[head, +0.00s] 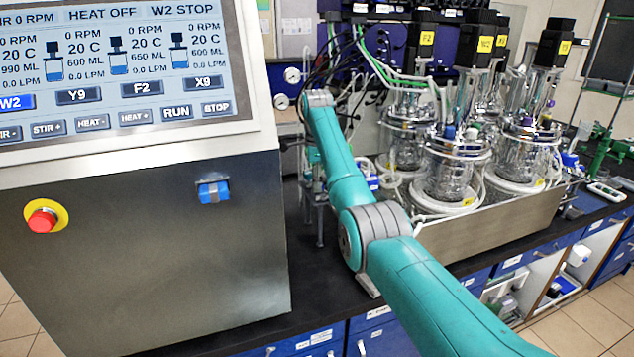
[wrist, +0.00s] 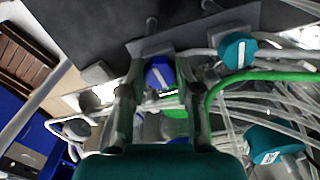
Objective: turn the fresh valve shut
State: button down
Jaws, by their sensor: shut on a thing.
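In the wrist view, a blue valve knob (wrist: 160,72) with a white stripe sits on a grey bracket, between the fingertips of my gripper (wrist: 158,80). My gripper is shut on this knob, with one finger at each side. I cannot read a label that says whether this is the fresh valve. In the head view my teal arm (head: 345,185) reaches to the back, left of the glass vessels; the gripper and the held knob cannot be made out there.
Teal knobs (wrist: 237,50) with white marks and a green hose (wrist: 225,85) lie right of my gripper, among many clear tubes. In the head view, glass reactors (head: 448,170) stand at right. A control cabinet (head: 150,250) with a red button (head: 42,221) stands at left.

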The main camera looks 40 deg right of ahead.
jog(key=shift+m, duration=0.6)
jog(key=c, duration=0.8)
grip_release()
jog(key=shift+a, duration=0.1)
